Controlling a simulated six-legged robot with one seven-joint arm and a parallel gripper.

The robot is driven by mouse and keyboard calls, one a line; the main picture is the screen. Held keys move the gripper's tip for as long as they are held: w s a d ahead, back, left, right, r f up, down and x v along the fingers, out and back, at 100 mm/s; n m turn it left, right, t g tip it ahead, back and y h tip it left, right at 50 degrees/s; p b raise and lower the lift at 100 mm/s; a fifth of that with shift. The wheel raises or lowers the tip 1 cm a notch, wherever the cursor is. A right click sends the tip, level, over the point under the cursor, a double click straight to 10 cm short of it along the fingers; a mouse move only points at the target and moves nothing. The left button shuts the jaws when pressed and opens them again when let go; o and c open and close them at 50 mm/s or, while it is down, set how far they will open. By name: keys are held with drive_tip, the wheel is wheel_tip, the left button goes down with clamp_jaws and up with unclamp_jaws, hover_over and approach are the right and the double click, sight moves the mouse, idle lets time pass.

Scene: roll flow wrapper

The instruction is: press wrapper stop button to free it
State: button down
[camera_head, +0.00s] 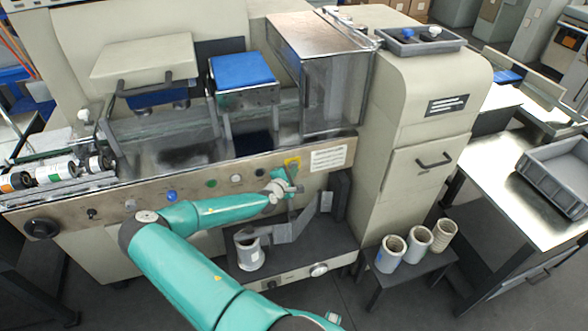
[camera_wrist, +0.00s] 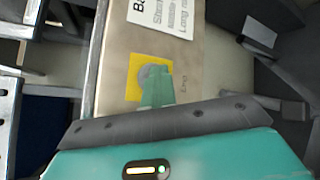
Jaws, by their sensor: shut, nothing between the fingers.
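The wrapper's long front panel (camera_head: 130,203) carries a row of controls. Toward its right end is a yellow square plate (camera_head: 291,161), which I take for the stop button's plate. In the wrist view the yellow plate (camera_wrist: 133,77) has a grey round button (camera_wrist: 146,71) at its middle, partly covered by my fingers. My gripper (camera_head: 284,172) is shut and empty, with its tips in front of the button. In the wrist view my gripper (camera_wrist: 156,80) overlaps the button. I cannot tell whether the tips touch it or whether it is pushed in.
Left along the panel are a blue button (camera_head: 171,196), a green one (camera_head: 211,183) and a white one (camera_head: 236,179). A white label (camera_head: 328,158) sits right of the plate. A grey bracket (camera_head: 300,222) and a paper roll (camera_head: 250,256) are below.

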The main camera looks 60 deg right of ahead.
drive_tip(key=shift+w+d, duration=0.3)
drive_tip(key=shift+w, duration=0.05)
drive_tip(key=shift+a, duration=0.15)
drive_tip(key=shift+s+a+r, duration=0.1)
drive_tip(key=shift+a, duration=0.05)
idle(0.3)
drive_tip(key=s+a, duration=0.4)
drive_tip(key=shift+s+a, duration=0.15)
drive_tip(key=shift+s, duration=0.15)
idle(0.6)
